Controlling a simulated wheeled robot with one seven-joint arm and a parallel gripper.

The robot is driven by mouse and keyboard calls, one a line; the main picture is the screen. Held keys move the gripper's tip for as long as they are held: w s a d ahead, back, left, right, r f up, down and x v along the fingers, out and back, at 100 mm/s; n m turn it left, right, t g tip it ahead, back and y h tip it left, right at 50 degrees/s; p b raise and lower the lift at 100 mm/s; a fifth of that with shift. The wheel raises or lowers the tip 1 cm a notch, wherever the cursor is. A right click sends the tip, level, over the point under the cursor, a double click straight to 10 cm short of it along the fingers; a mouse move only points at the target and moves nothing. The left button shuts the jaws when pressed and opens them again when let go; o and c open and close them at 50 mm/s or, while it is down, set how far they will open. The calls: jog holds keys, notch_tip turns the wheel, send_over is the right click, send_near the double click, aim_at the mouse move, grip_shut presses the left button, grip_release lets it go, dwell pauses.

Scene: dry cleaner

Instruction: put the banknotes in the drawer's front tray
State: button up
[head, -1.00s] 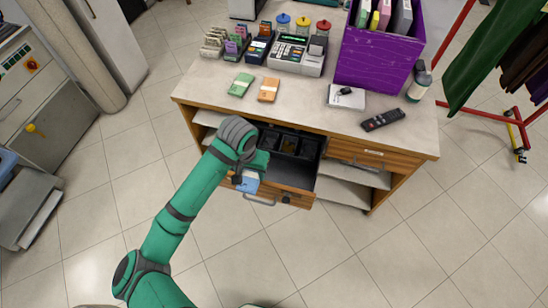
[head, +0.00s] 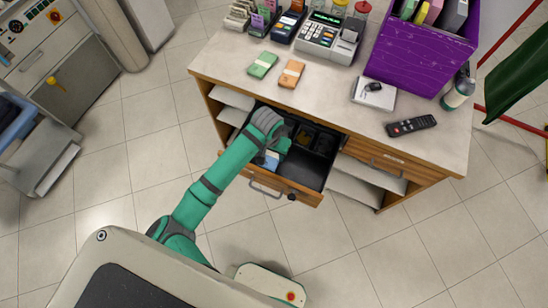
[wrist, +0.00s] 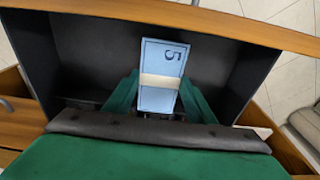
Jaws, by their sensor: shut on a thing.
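A blue bundle of banknotes (wrist: 163,62) with a pale band and a "5" is between the green fingers of my gripper (wrist: 158,92) in the wrist view. My gripper is shut on it. In the head view the blue bundle (head: 270,160) is partly hidden by my gripper (head: 272,153). The bundle is over or inside the dark front tray (head: 306,168) of the open drawer (head: 268,182); its exact height is unclear. A green bundle (head: 262,65) and an orange bundle (head: 291,73) lie on the counter.
The counter (head: 345,112) above the drawer holds a cash register (head: 319,36), a purple box (head: 420,55), a white box (head: 373,95), a remote (head: 411,126) and a bottle (head: 459,88). Dark compartments (head: 318,140) are behind the front tray.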

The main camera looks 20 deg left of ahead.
aim_at(272, 156)
jog(key=shift+f, duration=2.5)
jog(key=shift+f, duration=0.1)
jog(key=o, duration=1.2)
jog(key=r, duration=0.4)
jog(key=s+r, duration=0.1)
jog(key=r, duration=0.7)
jog(key=shift+s+r, duration=0.1)
jog(key=shift+s, duration=0.15)
